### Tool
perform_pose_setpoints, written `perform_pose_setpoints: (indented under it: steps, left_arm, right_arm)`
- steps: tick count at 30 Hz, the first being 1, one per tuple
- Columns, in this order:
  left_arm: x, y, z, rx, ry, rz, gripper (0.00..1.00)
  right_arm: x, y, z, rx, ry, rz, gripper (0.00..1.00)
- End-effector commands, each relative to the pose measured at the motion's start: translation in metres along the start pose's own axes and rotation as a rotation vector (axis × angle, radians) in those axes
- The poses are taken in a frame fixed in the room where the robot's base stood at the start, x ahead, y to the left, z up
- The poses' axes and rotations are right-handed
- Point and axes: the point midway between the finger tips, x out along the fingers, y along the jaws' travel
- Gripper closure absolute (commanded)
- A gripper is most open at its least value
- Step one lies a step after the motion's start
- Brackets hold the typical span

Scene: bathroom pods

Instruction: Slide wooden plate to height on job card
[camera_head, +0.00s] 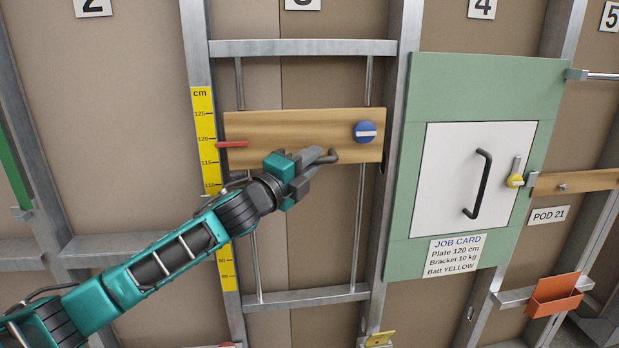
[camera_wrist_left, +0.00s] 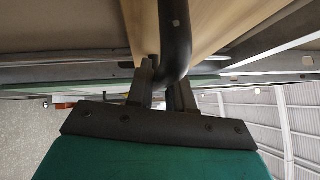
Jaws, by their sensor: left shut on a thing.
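The wooden plate (camera_head: 285,122) spans the two rods of bay 3, below the upper crossbar. Its red pointer (camera_head: 232,144) meets the yellow cm scale (camera_head: 204,125) close to the 120 label, seemingly a touch below it. A blue knob (camera_head: 365,132) with a white bar sits at the plate's right. My left gripper (camera_head: 312,164) is shut on the plate's dark handle (camera_head: 331,156). In the left wrist view, the handle (camera_wrist_left: 175,40) runs between the fingers. The job card (camera_head: 456,254) reads Plate 120 cm, Bracket 10 kg, Batt YELLOW. My right gripper is out of view.
A green panel (camera_head: 480,80) with a white door (camera_head: 450,180) and a yellow latch (camera_head: 515,181) stands right of the plate. An orange bin (camera_head: 555,296) is at lower right. The lower crossbar (camera_head: 305,298) is well below the plate.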

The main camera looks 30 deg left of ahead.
Motion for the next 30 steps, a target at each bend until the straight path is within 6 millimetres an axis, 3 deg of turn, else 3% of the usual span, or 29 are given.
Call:
perform_pose_setpoints:
  steps: [1, 3, 16, 17, 21, 23, 30]
  left_arm:
    - [0.0014, -0.0116, 0.0026, 0.005, -0.002, -0.013, 1.00]
    - [0.0019, -0.0152, 0.0032, 0.004, -0.003, -0.012, 1.00]
    - [0.0025, -0.0180, 0.0039, 0.002, -0.004, -0.011, 1.00]
    - [0.0025, -0.0179, 0.0039, 0.002, -0.004, -0.010, 0.77]
    - [0.0024, -0.0168, 0.0036, 0.002, -0.003, -0.008, 0.64]
    - [0.0023, -0.0159, 0.0033, 0.001, -0.003, -0.007, 0.59]
    - [0.0014, -0.0134, 0.0026, 0.000, -0.002, -0.002, 0.59]
  right_arm:
    - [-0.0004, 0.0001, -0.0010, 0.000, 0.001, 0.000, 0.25]
    - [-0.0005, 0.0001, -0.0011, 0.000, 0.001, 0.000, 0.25]
    - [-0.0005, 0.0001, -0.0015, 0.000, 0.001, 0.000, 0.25]
    - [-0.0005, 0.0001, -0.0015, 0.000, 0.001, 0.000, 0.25]
    - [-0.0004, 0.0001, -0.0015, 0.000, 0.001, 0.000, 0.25]
    - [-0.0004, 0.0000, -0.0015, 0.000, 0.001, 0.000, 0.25]
    - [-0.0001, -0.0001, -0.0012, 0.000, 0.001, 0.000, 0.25]
